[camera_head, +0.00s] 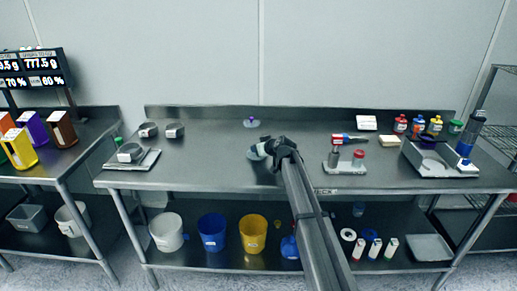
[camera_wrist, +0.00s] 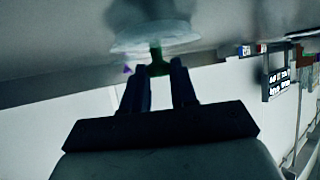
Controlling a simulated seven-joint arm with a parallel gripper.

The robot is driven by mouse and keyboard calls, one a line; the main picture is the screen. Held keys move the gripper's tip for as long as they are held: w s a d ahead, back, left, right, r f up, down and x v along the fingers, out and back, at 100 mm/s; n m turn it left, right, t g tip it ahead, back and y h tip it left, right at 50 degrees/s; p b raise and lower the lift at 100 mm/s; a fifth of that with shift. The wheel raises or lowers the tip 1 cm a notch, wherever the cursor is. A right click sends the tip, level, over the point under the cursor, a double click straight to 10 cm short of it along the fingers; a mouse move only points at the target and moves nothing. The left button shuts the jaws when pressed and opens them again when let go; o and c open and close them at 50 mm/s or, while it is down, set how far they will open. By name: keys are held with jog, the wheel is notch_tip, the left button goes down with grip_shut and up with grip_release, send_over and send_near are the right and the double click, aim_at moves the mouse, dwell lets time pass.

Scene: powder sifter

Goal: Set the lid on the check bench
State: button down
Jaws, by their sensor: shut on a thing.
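My gripper (camera_wrist: 158,72) is shut on the dark green knob of a pale, translucent round lid (camera_wrist: 155,37). The wrist view looks upside down, with the steel surface at the top. In the head view the lid (camera_head: 256,152) shows just left of my gripper (camera_head: 270,148), low over the middle of the steel bench (camera_head: 215,165). I cannot tell whether the lid touches the bench. My wrist hides part of it. A small pale piece with a purple knob (camera_head: 251,123) stands farther back; its purple tip (camera_wrist: 127,69) also shows in the wrist view.
A scale (camera_head: 131,158) with a grey container stands at the left. A grey tray with jars (camera_head: 345,164), a red-and-blue item (camera_head: 347,138), several bottles (camera_head: 418,126) and a sifter-like device (camera_head: 438,160) are at the right. Bench space left of the lid is clear.

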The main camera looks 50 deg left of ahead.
jog(key=shift+f, duration=0.15)
jog(key=c, duration=0.9)
grip_release()
jog(key=shift+r, duration=0.2)
jog(key=v, duration=1.2)
jog(key=shift+f, duration=0.1)
